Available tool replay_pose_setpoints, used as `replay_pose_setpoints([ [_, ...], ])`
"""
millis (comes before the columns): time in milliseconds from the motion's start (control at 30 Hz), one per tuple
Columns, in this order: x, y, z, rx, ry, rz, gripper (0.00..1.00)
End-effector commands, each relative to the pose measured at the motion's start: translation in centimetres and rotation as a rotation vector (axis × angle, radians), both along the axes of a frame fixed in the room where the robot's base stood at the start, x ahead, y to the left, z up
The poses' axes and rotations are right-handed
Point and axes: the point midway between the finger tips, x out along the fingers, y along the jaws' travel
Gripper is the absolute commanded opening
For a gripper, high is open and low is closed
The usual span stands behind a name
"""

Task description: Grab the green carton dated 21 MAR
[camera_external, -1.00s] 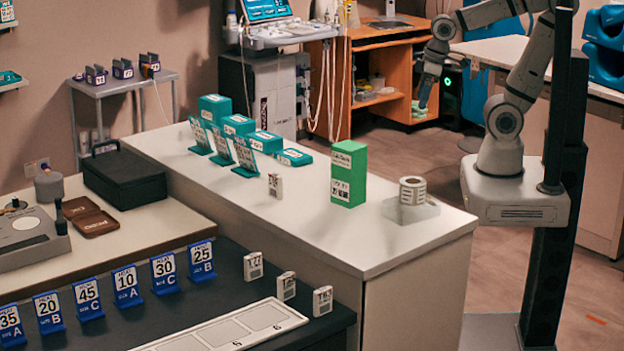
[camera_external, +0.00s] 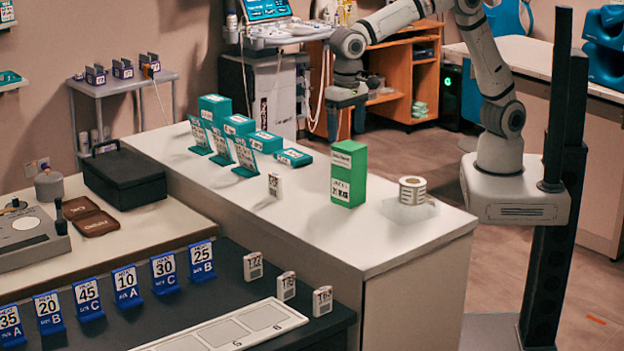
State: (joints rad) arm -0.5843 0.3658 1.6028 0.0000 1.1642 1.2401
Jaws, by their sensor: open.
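A bright green carton (camera_external: 349,173) stands upright on the white counter, with white labels on its front. Several teal-green cartons are grouped at the counter's back left: a tall one (camera_external: 214,110), another behind the stands (camera_external: 239,126), a low one (camera_external: 265,142) and a flat one (camera_external: 293,158). Their dates cannot be read either. My gripper (camera_external: 345,122) is open and empty, pointing down above and behind the bright green carton, apart from it.
Teal sign stands (camera_external: 245,157) face forward before the teal cartons. A small white tag (camera_external: 275,186) and a label roll (camera_external: 412,190) stand on the white counter (camera_external: 330,235). Blue number stands (camera_external: 127,287) line the dark table. The counter's front middle is clear.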

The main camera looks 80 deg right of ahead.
Motion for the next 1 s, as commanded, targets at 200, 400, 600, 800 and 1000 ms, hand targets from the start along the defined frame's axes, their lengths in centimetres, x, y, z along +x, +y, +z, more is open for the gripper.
replay_pose_setpoints([
  [200,0.1,1.6,-1.6,-0.006,0.010,-0.028,0.82],
  [400,-0.2,1.4,-3.7,-0.006,0.010,-0.027,0.82],
  [600,-1.0,1.2,-6.6,-0.007,0.011,-0.027,0.82],
  [800,-0.9,1.2,-8.3,-0.005,0.008,-0.027,0.82],
  [1000,-0.9,1.2,-8.4,-0.004,0.007,-0.027,0.82],
])
